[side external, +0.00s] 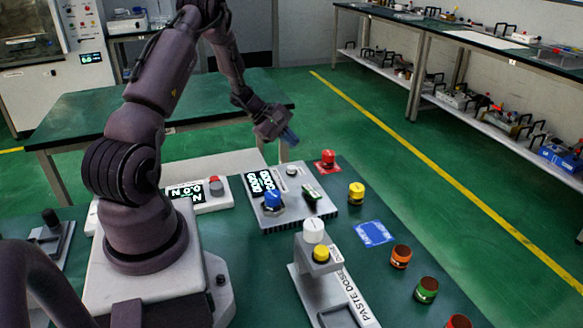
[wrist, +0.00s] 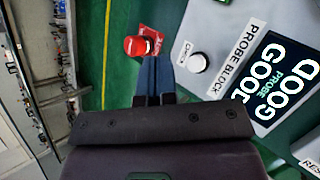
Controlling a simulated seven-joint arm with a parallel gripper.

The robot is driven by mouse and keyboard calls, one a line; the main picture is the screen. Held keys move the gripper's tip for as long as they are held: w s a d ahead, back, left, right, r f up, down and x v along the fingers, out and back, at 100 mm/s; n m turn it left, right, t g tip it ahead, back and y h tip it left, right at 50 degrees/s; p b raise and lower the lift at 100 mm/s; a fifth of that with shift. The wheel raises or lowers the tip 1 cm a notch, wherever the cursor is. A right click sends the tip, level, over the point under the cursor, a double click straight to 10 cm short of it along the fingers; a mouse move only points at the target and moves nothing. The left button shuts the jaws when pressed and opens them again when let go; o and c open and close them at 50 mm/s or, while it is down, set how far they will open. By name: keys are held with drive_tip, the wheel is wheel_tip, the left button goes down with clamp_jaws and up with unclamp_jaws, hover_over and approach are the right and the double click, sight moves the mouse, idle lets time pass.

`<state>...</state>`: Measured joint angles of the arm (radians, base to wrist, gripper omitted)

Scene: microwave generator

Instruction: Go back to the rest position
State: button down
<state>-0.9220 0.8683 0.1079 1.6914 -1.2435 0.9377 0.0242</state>
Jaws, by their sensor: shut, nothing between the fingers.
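My gripper (side external: 287,138) hangs in the air above the far edge of the green work table (side external: 390,200), beyond the grey probe block (side external: 325,213). In the wrist view its two blue fingers (wrist: 158,72) lie side by side, shut with nothing between them. The probe block carries a lit display, a blue knob (side external: 273,198), a white knob (side external: 291,170) and a dark switch (side external: 312,194). The display reads "GOOD" in the wrist view (wrist: 275,75). A red knob (side external: 327,158) on a red base stands beyond the block and also shows ahead of the fingers (wrist: 137,45).
A yellow knob (side external: 356,191), a blue card (side external: 374,233) and several coloured jars (side external: 401,256) stand along the right side. A paste doser (side external: 318,262) stands at the front. Green floor lies beyond the table.

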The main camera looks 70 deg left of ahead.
drive_tip(key=s+d+r+m+g+y, duration=0.1)
drive_tip(key=s+d+r+m, duration=0.4)
drive_tip(key=d, duration=0.5)
drive_tip(key=s+d+r+m+g+y, duration=0.1)
drive_tip(key=s+d+r+m, duration=0.4)
drive_tip(key=d+r+m, duration=0.4)
drive_tip(key=s+d+r+m+y, duration=0.1)
drive_tip(key=s+d+r+m, duration=0.4)
drive_tip(key=d+r+m, duration=0.3)
drive_tip(key=d+r, duration=0.2)
drive_tip(key=d, duration=0.2)
drive_tip(key=shift+d+g+y, duration=0.3)
drive_tip(key=shift+g+y, duration=0.1)
idle(0.8)
